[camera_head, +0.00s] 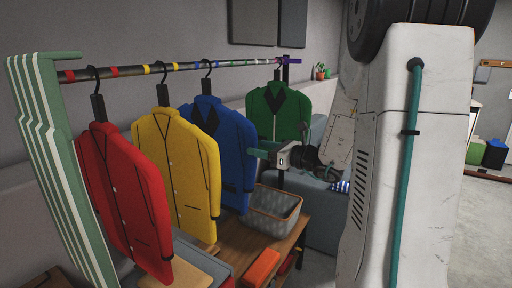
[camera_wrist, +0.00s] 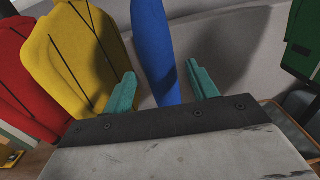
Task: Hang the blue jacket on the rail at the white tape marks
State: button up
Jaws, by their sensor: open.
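The blue jacket (camera_head: 222,150) hangs from the rail (camera_head: 185,66) on a dark hanger, between a yellow jacket and a green jacket. Small coloured bands mark the rail; pale ones show near and to the right of the blue jacket's hook, too small to tell exactly. My gripper (camera_head: 258,153) is at the right edge of the blue jacket, at about mid-height. In the wrist view my gripper (camera_wrist: 163,88) has its teal fingers apart, with a blue strip of the jacket (camera_wrist: 154,45) lying between them. I cannot tell whether either finger touches it.
A red jacket (camera_head: 124,190), the yellow jacket (camera_head: 180,165) and the green jacket (camera_head: 278,112) share the rail. A striped green frame (camera_head: 55,150) stands at its left end. Below are a grey basket (camera_head: 265,222) and an orange item (camera_head: 262,267) on a wooden table.

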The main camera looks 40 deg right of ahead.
aim_at(242, 142)
jog(key=shift+w, duration=0.4)
jog(key=x, duration=0.6)
jog(key=shift+w+a, duration=0.3)
jog(key=shift+w, duration=0.05)
grip_shut()
jog(key=shift+r, duration=0.45)
jog(key=shift+f, duration=0.15)
